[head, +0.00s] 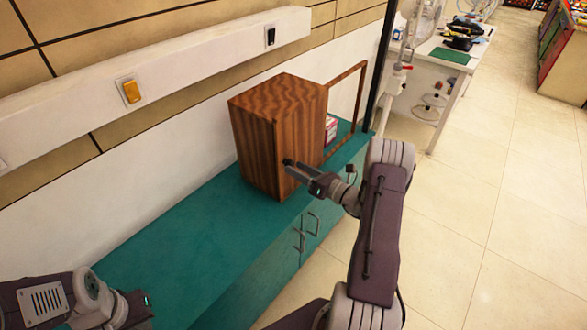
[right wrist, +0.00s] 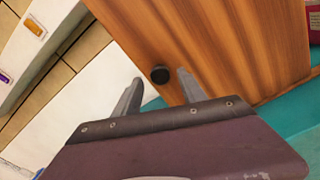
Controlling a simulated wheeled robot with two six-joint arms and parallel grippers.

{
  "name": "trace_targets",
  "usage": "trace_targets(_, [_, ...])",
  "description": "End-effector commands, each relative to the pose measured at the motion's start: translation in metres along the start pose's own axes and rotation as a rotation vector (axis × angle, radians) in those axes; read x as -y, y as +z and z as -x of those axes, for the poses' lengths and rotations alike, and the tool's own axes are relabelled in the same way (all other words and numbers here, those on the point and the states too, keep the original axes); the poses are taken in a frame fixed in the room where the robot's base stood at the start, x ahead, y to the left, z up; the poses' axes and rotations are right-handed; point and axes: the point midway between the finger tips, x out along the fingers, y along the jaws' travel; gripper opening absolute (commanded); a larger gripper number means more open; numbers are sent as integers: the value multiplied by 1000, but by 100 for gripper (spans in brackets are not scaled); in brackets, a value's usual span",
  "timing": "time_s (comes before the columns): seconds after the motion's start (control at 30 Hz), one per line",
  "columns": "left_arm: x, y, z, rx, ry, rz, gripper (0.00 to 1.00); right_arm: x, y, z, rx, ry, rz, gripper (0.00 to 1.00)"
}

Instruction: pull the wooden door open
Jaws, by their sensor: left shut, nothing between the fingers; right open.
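A brown wooden box-shaped cabinet (head: 254,145) stands upright on a teal counter. Its wooden door (head: 305,135) is the right-hand face in the head view and looks shut; it fills much of the right wrist view (right wrist: 235,45). A small round black knob (right wrist: 160,75) is on the door near its edge. My right gripper (head: 289,166) is open at the door, its fingers on either side of the knob in the right wrist view (right wrist: 160,84). I cannot tell whether they touch it. My left gripper (head: 146,303) is shut and empty, low at the left.
The teal counter (head: 165,235) is clear left of the cabinet. A thin open wooden frame (head: 360,95) stands right of the cabinet, with a red-and-white box (head: 331,128) beside it. A white rail (head: 190,60) runs along the wall. Tiled floor (head: 480,200) is free at right.

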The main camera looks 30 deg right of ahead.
Motion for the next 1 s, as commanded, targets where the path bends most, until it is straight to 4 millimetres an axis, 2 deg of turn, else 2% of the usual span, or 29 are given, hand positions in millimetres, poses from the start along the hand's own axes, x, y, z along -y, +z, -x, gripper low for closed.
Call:
trace_targets(0.13, [0,0,-2,0,0,0,0,0,-1,-17,-1,2,0,49])
trace_targets(0.4, [0,0,-2,0,0,0,0,0,0,-20,0,0,0,49])
trace_targets(0.43, [0,0,-2,0,0,0,0,0,0,-20,0,0,0,46])
trace_targets(0.6, [0,0,-2,0,0,0,0,0,0,-20,0,0,0,0])
trace_targets(1.0, [0,0,-2,0,0,0,0,0,0,-20,-1,0,0,0])
